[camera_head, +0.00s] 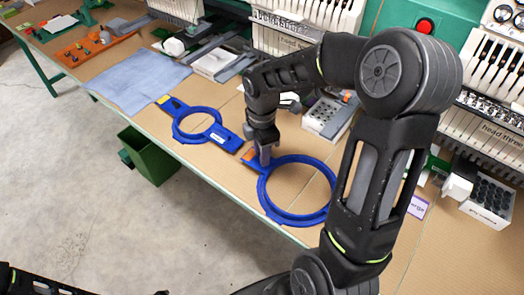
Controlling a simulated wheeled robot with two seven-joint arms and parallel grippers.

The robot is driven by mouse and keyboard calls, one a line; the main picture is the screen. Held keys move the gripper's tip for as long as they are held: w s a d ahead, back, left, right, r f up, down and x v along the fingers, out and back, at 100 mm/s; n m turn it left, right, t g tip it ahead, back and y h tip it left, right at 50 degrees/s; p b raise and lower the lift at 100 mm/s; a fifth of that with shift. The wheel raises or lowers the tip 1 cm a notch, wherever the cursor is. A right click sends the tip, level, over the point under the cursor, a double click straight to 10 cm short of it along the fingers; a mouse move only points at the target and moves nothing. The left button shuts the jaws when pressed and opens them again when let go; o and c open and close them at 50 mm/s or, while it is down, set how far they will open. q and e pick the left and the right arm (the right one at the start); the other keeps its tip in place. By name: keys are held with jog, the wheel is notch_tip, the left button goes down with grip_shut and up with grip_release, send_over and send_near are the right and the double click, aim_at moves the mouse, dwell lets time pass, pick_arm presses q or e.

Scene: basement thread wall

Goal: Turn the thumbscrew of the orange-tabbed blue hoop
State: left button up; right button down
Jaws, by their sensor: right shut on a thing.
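The orange-tabbed blue hoop (265,196) is a large ring lying flat near the front edge of the table, partly behind my right arm. Its orange tab (248,155) shows at its upper left, beside my right gripper (264,161). My right gripper points down at the hoop's bracket end and is shut there. The thumbscrew itself is hidden by the fingers. A smaller blue hoop (176,128) with a yellow tab (173,104) lies to the left. Of my left arm only a dark part shows at the bottom left; its gripper is out of view.
A light blue cloth (141,76) covers the table's left part. A grey holder tray (327,118) stands behind the hoop, and another (489,199) stands at the right. Embroidery machines line the back. A green bin (150,156) is on the floor below the edge.

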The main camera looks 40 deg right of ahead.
jog(key=c, duration=1.1)
grip_release()
jog(key=shift+r, duration=0.15)
notch_tip(320, 180, up, 8)
jog(key=shift+f, duration=0.2)
jog(key=shift+f, duration=0.1)
